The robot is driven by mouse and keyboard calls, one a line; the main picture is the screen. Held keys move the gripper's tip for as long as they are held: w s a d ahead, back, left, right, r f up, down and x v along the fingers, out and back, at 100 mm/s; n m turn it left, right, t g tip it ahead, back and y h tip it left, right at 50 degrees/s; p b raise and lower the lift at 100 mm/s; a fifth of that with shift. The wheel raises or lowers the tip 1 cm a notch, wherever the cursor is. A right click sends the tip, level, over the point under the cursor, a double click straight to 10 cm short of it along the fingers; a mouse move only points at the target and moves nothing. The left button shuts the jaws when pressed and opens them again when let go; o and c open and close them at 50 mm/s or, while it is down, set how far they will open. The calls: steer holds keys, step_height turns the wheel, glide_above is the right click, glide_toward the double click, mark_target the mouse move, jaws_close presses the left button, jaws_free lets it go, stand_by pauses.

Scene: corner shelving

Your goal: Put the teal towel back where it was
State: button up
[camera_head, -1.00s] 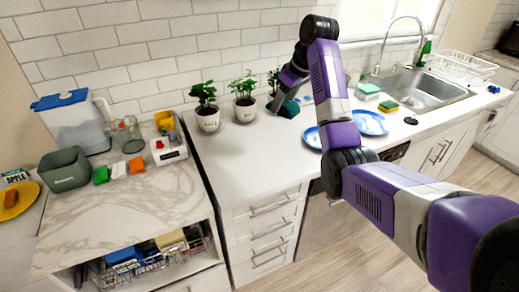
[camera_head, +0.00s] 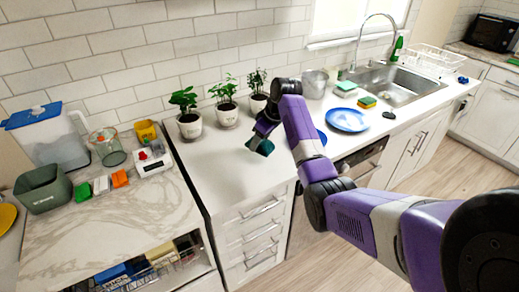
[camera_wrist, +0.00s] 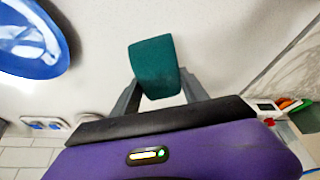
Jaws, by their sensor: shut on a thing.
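The teal towel (camera_wrist: 155,65) is a small folded block held between the two fingers of my gripper (camera_wrist: 160,95) in the wrist view. In the head view the towel (camera_head: 260,146) shows at the tip of my gripper (camera_head: 264,132), above the white counter (camera_head: 215,165) in front of the potted plants. I cannot tell how high it is above the counter. My gripper is shut on it.
Several potted plants (camera_head: 227,115) stand along the wall behind my gripper. A blue plate (camera_head: 347,120), a sponge (camera_head: 367,102) and a sink (camera_head: 400,86) are to the right. A marble-topped unit (camera_head: 120,210) with a grey-green bin (camera_head: 43,188) is to the left. The counter's left part is clear.

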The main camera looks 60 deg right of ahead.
mark_target(259, 150)
steer(key=shift+f+p, duration=0.3)
steer(key=shift+f, duration=1.9)
steer(key=shift+f, duration=0.15)
steer(key=o, duration=1.2)
steer(key=b+v, duration=0.1)
steer(key=v, duration=1.1)
steer(key=shift+a, duration=0.1)
